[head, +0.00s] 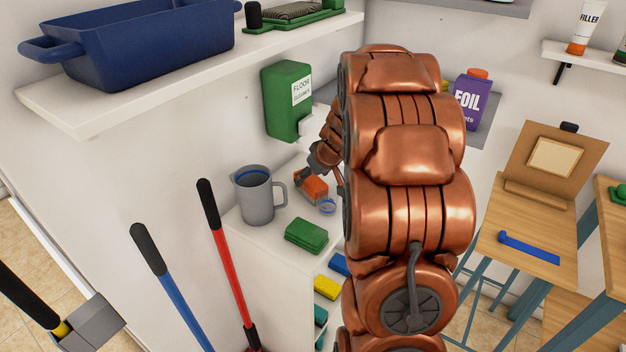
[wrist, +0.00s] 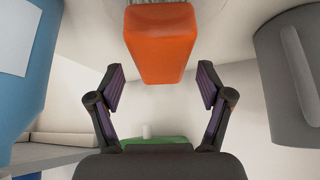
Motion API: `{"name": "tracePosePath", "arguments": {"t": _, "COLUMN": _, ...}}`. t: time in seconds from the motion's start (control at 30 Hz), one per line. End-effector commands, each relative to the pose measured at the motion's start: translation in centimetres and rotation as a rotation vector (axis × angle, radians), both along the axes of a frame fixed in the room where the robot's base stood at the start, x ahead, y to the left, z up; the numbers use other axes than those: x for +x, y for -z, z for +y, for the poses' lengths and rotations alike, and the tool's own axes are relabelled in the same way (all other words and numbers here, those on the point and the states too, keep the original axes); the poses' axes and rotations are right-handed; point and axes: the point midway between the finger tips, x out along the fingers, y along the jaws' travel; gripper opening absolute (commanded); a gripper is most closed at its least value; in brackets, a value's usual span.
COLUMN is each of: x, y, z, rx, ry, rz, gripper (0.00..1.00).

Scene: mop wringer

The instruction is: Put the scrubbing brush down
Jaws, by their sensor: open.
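An orange block-like thing, apparently the scrubbing brush (head: 314,187), rests on the white counter (head: 270,243), right of the grey jug (head: 257,196). In the wrist view its orange body (wrist: 160,42) lies ahead of my gripper (wrist: 158,88), centred beyond the fingertips, with a gap visible on both sides. My gripper also shows in the head view (head: 327,165), just above and behind the orange thing. Its fingers are spread and hold nothing. My copper arm hides part of the counter to the right, and the bristles cannot be made out clearly.
A green floor-cleaner dispenser (head: 286,100) hangs on the wall behind. A blue tub (head: 150,45) stands on the upper shelf (head: 90,112).

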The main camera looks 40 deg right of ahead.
Motion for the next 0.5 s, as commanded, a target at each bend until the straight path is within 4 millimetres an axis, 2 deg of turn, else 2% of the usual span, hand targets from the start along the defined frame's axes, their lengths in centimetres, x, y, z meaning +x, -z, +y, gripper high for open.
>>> {"name": "tracePosePath", "arguments": {"t": 0.3, "x": -2.3, "y": -3.8, "z": -0.1, "rx": -0.003, "ry": 0.001, "rz": -0.003, "gripper": 0.79}}
{"name": "tracePosePath", "arguments": {"t": 0.5, "x": -3.5, "y": -5.7, "z": -0.1, "rx": -0.002, "ry": 0.000, "rz": -0.001, "gripper": 0.79}}
